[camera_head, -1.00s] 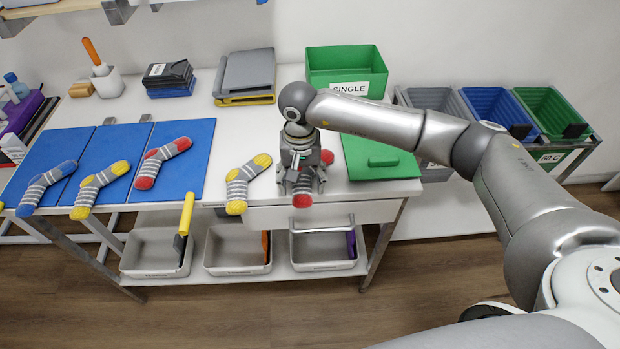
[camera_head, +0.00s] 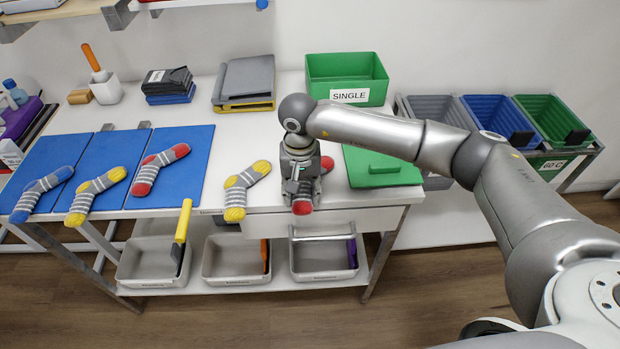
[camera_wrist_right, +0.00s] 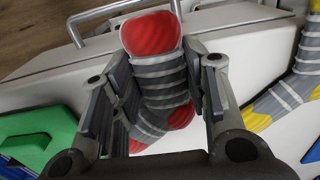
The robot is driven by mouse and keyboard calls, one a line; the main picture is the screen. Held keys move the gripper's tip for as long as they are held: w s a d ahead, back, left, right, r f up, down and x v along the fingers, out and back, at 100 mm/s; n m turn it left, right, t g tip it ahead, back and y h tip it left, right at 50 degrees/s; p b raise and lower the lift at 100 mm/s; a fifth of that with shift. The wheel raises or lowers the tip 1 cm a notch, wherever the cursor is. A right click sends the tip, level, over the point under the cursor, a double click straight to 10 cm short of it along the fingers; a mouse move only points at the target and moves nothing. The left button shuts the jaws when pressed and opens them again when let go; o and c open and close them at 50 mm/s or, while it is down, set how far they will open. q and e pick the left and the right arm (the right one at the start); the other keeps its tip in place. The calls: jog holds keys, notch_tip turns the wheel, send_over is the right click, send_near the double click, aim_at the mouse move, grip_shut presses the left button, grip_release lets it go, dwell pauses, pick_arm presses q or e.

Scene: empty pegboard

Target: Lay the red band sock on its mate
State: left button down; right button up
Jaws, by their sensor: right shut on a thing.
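A grey-striped sock with red ends (camera_head: 327,164) lies at the white table's front edge, largely hidden under my right gripper (camera_head: 301,190). In the right wrist view the sock (camera_wrist_right: 152,34) sits between the two fingers of the gripper (camera_wrist_right: 155,95), which is shut on its striped middle. Its matching red-ended sock (camera_head: 146,174) lies flat on the rightmost blue mat (camera_head: 195,150). My left gripper is not in view.
A loose yellow-ended sock (camera_head: 236,196) lies just left of my right gripper. Another yellow-ended sock (camera_head: 84,203) and a blue-ended sock (camera_head: 27,202) lie on the other mats. A green lid (camera_head: 390,178) and green SINGLE bin (camera_head: 347,68) are to the right and behind.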

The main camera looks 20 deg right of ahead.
jog(key=shift+r+p, duration=1.1)
jog(key=shift+r, duration=2.35)
jog(key=shift+a, duration=0.1)
